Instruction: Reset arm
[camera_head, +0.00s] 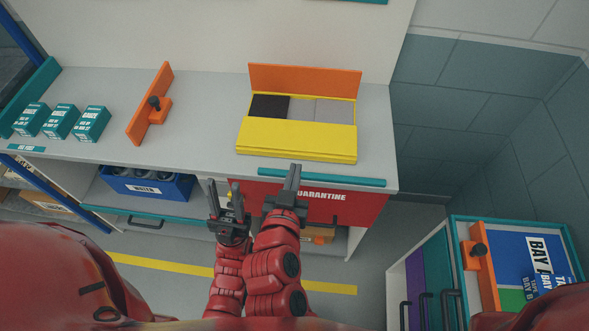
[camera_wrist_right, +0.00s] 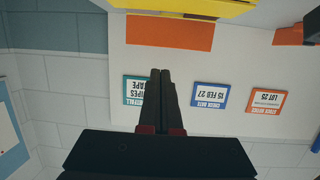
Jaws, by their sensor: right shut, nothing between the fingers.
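My left gripper (camera_head: 227,200) is in the lower middle of the head view, with its two dark fingers apart and nothing between them. My right gripper (camera_head: 291,180) is just right of it, its fingers together and empty. It is in front of the red quarantine panel (camera_head: 350,205) at the counter's front. Both red forearms reach forward close side by side. In the right wrist view the right gripper's fingers (camera_wrist_right: 161,92) are pressed together, with a white panel and several labels beyond them.
The grey counter (camera_head: 205,145) carries a yellow box (camera_head: 297,138) with an orange lid, an orange holder (camera_head: 150,105) and teal cartons (camera_head: 61,121). A blue bin (camera_head: 146,185) sits below. A teal-edged cart (camera_head: 455,225) stands at the lower right.

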